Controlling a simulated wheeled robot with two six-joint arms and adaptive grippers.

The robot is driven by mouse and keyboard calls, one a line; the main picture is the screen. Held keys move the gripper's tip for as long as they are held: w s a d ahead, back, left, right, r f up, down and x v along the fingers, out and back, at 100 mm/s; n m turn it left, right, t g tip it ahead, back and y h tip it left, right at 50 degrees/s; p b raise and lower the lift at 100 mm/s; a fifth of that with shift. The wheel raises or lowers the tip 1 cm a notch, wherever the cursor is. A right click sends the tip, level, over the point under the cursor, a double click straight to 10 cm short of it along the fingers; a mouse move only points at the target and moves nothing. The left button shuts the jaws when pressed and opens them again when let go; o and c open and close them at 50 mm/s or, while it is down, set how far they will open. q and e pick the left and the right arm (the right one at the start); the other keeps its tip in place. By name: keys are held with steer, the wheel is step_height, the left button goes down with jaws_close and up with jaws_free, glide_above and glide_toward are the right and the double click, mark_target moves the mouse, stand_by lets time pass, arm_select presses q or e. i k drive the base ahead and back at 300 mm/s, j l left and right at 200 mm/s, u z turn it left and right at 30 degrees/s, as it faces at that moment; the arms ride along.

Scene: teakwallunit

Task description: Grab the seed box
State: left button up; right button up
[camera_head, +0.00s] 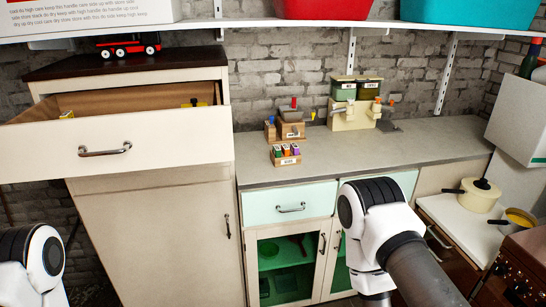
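A small wooden box with several coloured packets standing in it (286,161) sits near the front edge of the grey counter (345,160); it looks like the seed box, but its white label is too small to read. Behind it stands another small wooden box with a label (291,131). Neither of my grippers shows. Part of my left arm is at the lower left corner. My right arm is at the lower right, in front of the cabinet under the counter, and nothing visible touches the box.
An open drawer (120,149) juts out at left, with a few small yellow things inside. Green tins (356,91) stand on a cream stand at the counter's back. A cream pot (480,196) and a yellow pan (519,219) are at right. Counter around the packet box is mostly clear.

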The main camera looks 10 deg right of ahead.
mark_target(282, 162)
steer(key=i+l+z, duration=0.1)
steer(key=z, duration=0.4)
steer(key=i+l+z, duration=0.15)
steer(key=z, duration=0.35)
steer(key=i+l+z, duration=0.25)
steer(key=i, duration=0.3)
steer(key=i+l+z, duration=0.25)
steer(key=i, duration=0.3)
steer(key=j, duration=0.1)
